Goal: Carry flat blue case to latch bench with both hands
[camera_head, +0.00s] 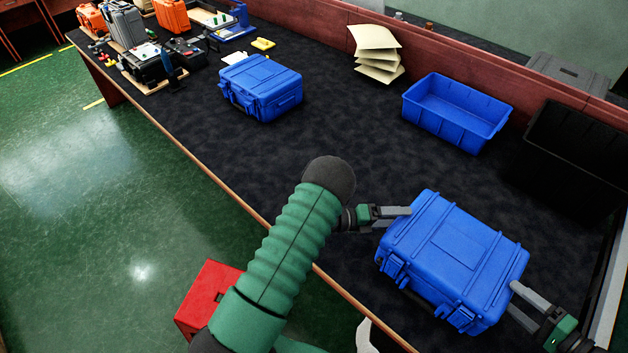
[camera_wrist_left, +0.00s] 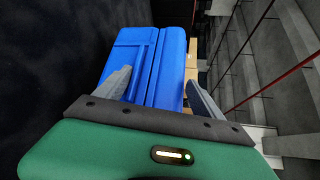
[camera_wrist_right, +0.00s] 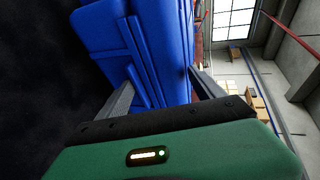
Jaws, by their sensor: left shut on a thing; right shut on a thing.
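The flat blue case (camera_head: 452,258) is at the lower right of the head view, between my two grippers, with its latches towards the front edge of the dark bench top (camera_head: 330,130). My left gripper (camera_head: 400,212) is shut on its left side, and my right gripper (camera_head: 515,298) is shut on its right side. The case also fills the middle of the left wrist view (camera_wrist_left: 150,65) and the right wrist view (camera_wrist_right: 150,45), between the fingers. I cannot tell whether the case touches the bench top. A second blue case (camera_head: 262,88) stands further back on the bench.
An open blue bin (camera_head: 455,115) and a black bin (camera_head: 575,150) stand along the back right. Stacked beige sheets (camera_head: 375,52) lie near the red back rail (camera_head: 490,65). Cases and small parts crowd the far left end. The middle of the bench is clear.

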